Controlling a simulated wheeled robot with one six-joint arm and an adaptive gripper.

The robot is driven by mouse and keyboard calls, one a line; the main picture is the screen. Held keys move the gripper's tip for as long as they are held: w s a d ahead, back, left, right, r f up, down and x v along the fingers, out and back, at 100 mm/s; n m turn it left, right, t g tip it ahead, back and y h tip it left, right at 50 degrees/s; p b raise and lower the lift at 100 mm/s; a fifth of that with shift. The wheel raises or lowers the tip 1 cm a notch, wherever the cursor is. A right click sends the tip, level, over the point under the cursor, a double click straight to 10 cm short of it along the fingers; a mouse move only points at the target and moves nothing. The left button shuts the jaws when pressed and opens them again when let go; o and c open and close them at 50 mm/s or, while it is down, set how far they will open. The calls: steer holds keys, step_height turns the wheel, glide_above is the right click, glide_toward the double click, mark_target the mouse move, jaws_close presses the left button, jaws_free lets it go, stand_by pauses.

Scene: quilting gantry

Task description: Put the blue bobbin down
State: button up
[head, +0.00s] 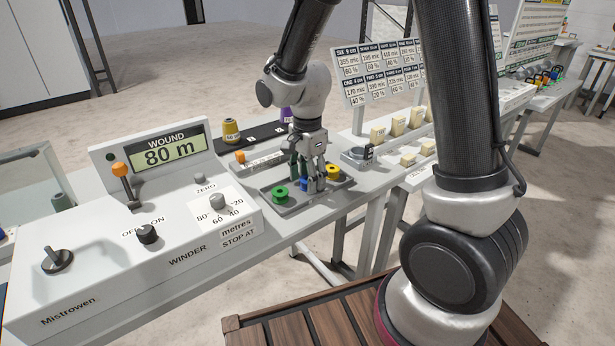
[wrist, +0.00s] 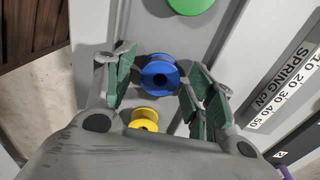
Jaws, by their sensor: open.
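The blue bobbin (wrist: 160,75) stands on the grey tray (wrist: 200,45) between my gripper's spread fingers, with a gap on each side in the wrist view. In the head view the blue bobbin (head: 304,185) is mostly hidden behind the fingers. My gripper (head: 312,182) is open and low over the tray; its green-padded fingers (wrist: 160,92) show in the wrist view. The green bobbin (head: 280,195) is left of the blue one and the yellow bobbin (head: 332,172) is right of it, both in the tray.
The winder (head: 180,225), its display reading 80 m, stands left of the tray. An orange bobbin (head: 240,157) sits by a marked strip behind the tray. Thread cones (head: 231,131) stand further back. A small metal device (head: 356,156) is right of the tray.

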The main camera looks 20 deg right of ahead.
step_height(320, 180, up, 12)
steer(key=s+d+r+n+t, duration=0.2)
steer(key=s+d+r+n, duration=0.2)
steer(key=s+d+n, duration=0.3)
steer(key=s+d+r+n+t, duration=0.2)
steer(key=s+d+r+n, duration=0.2)
steer(key=s+d+n, duration=0.3)
steer(key=s+d, duration=0.1)
steer(key=s, duration=0.4)
steer(key=shift+r, duration=0.15)
stand_by(0.5)
